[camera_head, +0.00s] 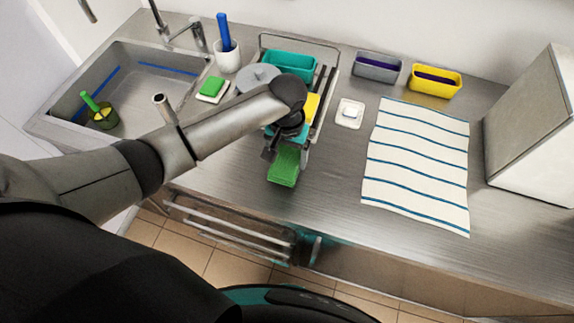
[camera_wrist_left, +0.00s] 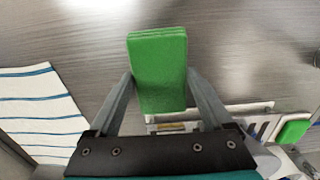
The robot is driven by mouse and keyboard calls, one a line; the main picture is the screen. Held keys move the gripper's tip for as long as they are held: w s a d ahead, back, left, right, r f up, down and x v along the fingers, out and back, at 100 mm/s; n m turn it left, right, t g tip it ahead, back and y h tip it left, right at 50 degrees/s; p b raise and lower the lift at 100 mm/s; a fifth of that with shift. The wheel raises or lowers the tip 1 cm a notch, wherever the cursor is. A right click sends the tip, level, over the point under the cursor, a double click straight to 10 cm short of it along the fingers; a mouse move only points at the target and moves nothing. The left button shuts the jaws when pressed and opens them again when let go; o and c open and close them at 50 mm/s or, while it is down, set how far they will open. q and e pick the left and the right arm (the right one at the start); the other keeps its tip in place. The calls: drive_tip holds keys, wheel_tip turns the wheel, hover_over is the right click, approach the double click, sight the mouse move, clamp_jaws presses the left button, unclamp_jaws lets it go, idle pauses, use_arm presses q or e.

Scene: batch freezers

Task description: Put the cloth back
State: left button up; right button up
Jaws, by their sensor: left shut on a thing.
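A flat green block that looks like a folded cloth (camera_head: 284,167) hangs over the counter near its front edge. My left gripper (camera_head: 286,147) is shut on it, and in the left wrist view the two fingers press the sides of the green cloth (camera_wrist_left: 158,75). Its lower end sticks out past the fingertips. A white towel with blue stripes (camera_head: 415,165) lies flat on the counter to the right, and its edge also shows in the left wrist view (camera_wrist_left: 40,105). My right gripper is in neither view.
Behind my left gripper stands a wire rack (camera_head: 333,62) with a teal bin (camera_head: 302,66). Grey (camera_head: 379,72) and yellow (camera_head: 434,84) bins stand at the back, with a white dish (camera_head: 349,113) nearer. The sink (camera_head: 150,58) is left, a grey box (camera_head: 535,130) right.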

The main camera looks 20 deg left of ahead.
sight(287, 166)
use_arm(q)
drive_tip(key=shift+f+b, duration=0.35)
drive_tip(key=shift+f, duration=1.85)
drive_tip(key=shift+f, duration=0.15)
drive_tip(key=o, duration=1.1)
wheel_tip(287, 166, up, 12)
drive_tip(key=shift+r+p, duration=0.2)
drive_tip(key=shift+p, duration=0.75)
